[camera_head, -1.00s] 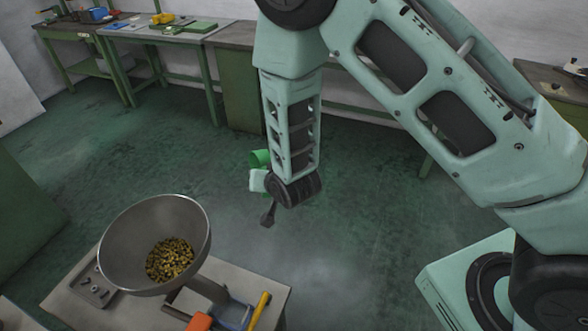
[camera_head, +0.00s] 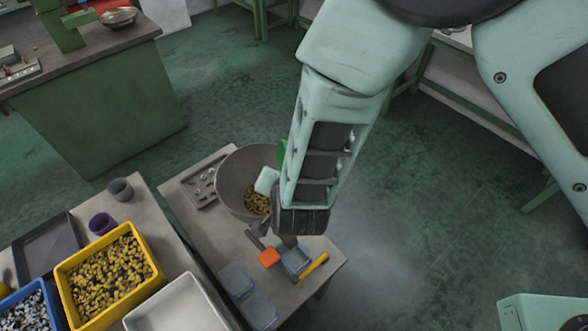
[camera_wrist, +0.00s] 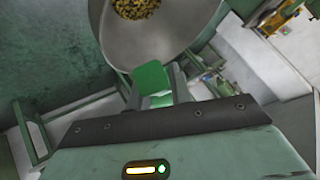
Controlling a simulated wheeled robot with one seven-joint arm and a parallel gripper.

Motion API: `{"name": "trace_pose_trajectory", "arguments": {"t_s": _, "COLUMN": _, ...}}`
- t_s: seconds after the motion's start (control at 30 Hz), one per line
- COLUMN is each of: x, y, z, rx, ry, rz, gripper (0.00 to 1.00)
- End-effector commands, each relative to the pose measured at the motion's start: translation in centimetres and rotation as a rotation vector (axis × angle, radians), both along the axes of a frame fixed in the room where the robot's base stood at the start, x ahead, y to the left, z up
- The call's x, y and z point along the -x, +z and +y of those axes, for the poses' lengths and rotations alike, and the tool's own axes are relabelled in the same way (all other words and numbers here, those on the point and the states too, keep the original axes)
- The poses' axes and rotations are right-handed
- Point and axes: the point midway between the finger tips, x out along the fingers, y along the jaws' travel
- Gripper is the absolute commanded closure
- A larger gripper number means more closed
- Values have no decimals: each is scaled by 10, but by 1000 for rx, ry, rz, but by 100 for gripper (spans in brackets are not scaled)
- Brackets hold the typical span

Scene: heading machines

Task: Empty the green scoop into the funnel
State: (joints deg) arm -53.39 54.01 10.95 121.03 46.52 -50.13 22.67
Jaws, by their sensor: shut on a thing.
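The grey metal funnel (camera_head: 232,172) stands on a small table, with brass-coloured pieces (camera_head: 257,202) in its bowl. In the wrist view the funnel (camera_wrist: 185,42) fills the upper middle, with the pieces (camera_wrist: 133,8) at the top edge. My gripper (camera_wrist: 152,98) is shut on the green scoop (camera_wrist: 151,78), which shows against the near side of the funnel bowl. In the head view only a sliver of the scoop (camera_head: 282,152) shows beside my arm, at the funnel's right rim. My gripper (camera_head: 268,180) overlaps the bowl there. The scoop's contents cannot be seen.
On the funnel's table (camera_head: 190,185) lie an orange block (camera_head: 269,258), a yellow-handled tool (camera_head: 314,265) and clear boxes (camera_head: 237,279). A yellow bin (camera_head: 72,289) of brass pieces, a white tray (camera_head: 178,305) and a purple cup (camera_head: 101,224) stand left. Open floor lies right.

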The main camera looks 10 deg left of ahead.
Motion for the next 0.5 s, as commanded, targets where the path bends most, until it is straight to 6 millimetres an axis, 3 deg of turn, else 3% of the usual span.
{"name": "trace_pose_trajectory", "arguments": {"t_s": 0.17, "x": -3, "y": 0, "z": -5, "rx": -94, "ry": -4, "rz": 32, "gripper": 100}}
{"name": "trace_pose_trajectory", "arguments": {"t_s": 0.5, "x": -7, "y": 12, "z": -19, "rx": -449, "ry": -6, "rz": 160, "gripper": 100}}
